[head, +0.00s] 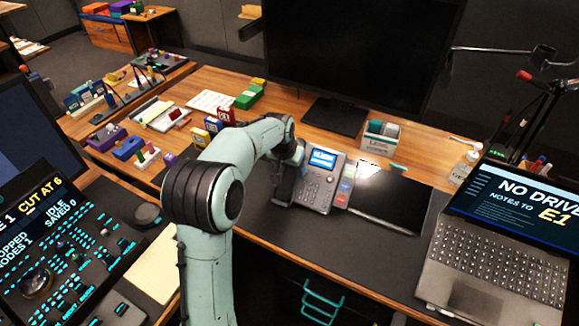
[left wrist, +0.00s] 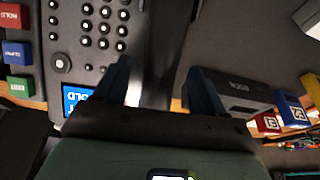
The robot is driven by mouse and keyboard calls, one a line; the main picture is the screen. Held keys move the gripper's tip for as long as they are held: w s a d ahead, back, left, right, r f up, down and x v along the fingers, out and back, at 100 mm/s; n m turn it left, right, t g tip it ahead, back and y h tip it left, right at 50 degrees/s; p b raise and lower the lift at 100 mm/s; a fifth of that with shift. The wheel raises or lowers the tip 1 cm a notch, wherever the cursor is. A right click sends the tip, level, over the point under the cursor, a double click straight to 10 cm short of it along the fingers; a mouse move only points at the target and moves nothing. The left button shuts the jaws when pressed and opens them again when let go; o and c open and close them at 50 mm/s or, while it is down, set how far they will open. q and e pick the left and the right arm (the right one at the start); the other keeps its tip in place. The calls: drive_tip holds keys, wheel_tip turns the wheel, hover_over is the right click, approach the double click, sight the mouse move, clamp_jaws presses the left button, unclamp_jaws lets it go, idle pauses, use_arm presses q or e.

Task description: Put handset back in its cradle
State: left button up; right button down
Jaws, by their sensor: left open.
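The grey desk phone (head: 322,183) has a lit blue screen and sits on the dark desk mat. Its keypad (left wrist: 100,22) shows upside down in the left wrist view. A long dark shape, which looks like the handset (head: 283,190), lies along the phone's left side. It shows between my fingers in the left wrist view (left wrist: 165,40). I cannot tell whether it rests in the cradle, which is hidden. My left gripper (head: 287,172) is at the phone's left side. Its two fingers stand apart in the left wrist view (left wrist: 163,78). My right gripper is not in view.
A black monitor (head: 360,50) stands behind the phone. A laptop (head: 500,245) is at right and a control console (head: 80,245) at left. Small coloured boxes (head: 213,125) stand behind my arm. The mat (head: 320,231) in front of the phone is clear.

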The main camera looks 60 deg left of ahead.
use_arm(q)
drive_tip(key=p+v, duration=0.2)
drive_tip(key=v, duration=1.1)
drive_tip(key=shift+r, duration=0.2)
